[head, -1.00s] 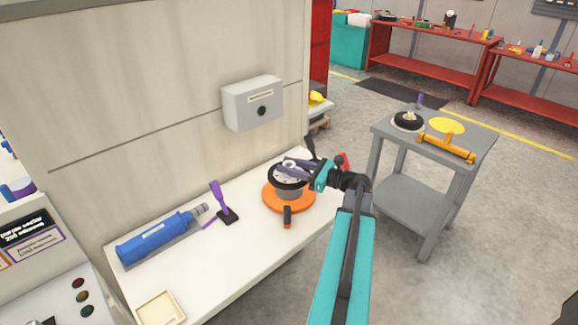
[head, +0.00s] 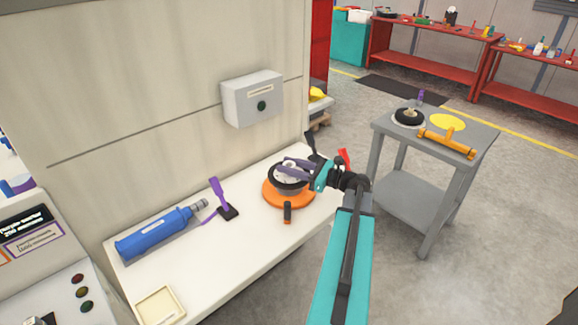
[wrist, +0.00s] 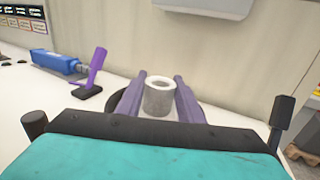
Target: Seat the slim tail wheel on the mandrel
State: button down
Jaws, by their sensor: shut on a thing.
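A wheel with a black tyre (head: 289,188) and a pale hub sits at or just above an orange round base (head: 272,200) on the white bench. In the wrist view the fingers (wrist: 160,98) flank the grey hollow hub (wrist: 159,97), with the dark tyre partly visible below. The mandrel's post is hidden by the wheel, so I cannot tell whether the wheel rests fully down.
A blue cylindrical tool (head: 155,232) and a purple-handled stand (head: 222,202) are left on the bench. A cream tray (head: 160,304) lies at the front. A wall box (head: 252,98) hangs behind. A grey cart (head: 435,152) at right holds another black wheel (head: 408,117) and an orange tool (head: 447,143).

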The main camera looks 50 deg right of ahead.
jog(key=shift+f+b, duration=0.75)
jog(key=shift+f, duration=1.4)
dwell(0.8)
jog(key=c, duration=0.5)
grip_release()
jog(key=shift+c, duration=0.2)
jog(key=shift+s, duration=0.1)
jog(key=shift+p+v, duration=0.8)
jog(key=shift+v, duration=4.1)
jog(key=shift+s+d, duration=0.1)
